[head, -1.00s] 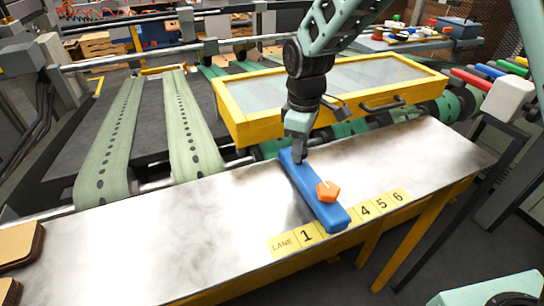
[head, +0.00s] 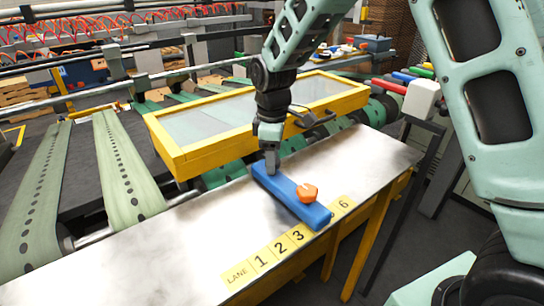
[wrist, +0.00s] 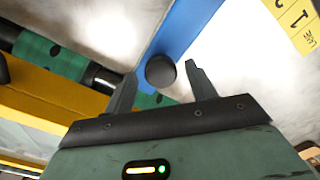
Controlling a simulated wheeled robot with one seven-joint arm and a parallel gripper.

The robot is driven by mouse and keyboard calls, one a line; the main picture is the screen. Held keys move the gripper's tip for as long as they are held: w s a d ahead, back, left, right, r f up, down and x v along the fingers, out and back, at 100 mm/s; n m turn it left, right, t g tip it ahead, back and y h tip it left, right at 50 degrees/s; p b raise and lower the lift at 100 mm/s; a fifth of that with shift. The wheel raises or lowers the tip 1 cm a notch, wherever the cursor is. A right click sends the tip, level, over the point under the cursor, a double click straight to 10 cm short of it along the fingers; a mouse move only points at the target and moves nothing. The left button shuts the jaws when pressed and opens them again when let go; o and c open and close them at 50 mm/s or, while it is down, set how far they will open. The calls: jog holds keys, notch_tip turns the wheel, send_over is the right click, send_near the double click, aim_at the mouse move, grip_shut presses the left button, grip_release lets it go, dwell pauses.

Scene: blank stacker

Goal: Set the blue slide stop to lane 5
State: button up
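The blue slide stop (head: 283,190) lies across the metal table, an orange knob (head: 306,193) near its front end. That end sits between labels 3 (head: 298,236) and 6 (head: 342,203) of the yellow lane strip (head: 238,275), hiding labels 4 and 5. My gripper (head: 270,168) points down at the stop's far end. In the wrist view, my gripper (wrist: 162,70) has its fingers apart, one on each side of a round black knob (wrist: 160,71) on the blue bar (wrist: 185,28), with gaps visible beside the knob.
A yellow-framed clear cover (head: 255,110) with a dark handle stands just behind the table (head: 150,255). Green perforated belts (head: 125,170) run at the left. A rack of coloured handles (head: 390,87) and a white block (head: 421,98) are at the right. The table's left part is bare.

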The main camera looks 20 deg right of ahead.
jog(key=shift+r, duration=0.1)
notch_tip(320, 180, up, 17)
jog(key=b, duration=0.3)
dwell(0.4)
jog(key=shift+r, duration=0.1)
jog(key=s+a+f+m+b, duration=0.1)
jog(key=s+a+f, duration=0.3)
jog(key=s, duration=0.4)
jog(key=s+a+f+m, duration=0.1)
jog(key=s+a+f, duration=0.35)
jog(key=s, duration=0.25)
jog(key=s+f+m, duration=0.1)
jog(key=s+f, duration=0.3)
jog(key=s, duration=0.3)
jog(key=s+d+f+m+b, duration=0.1)
jog(key=s+f, duration=0.3)
jog(key=s, duration=0.4)
jog(key=shift+f+y, duration=0.25)
jog(key=shift+y, duration=0.05)
jog(key=shift+d, duration=0.1)
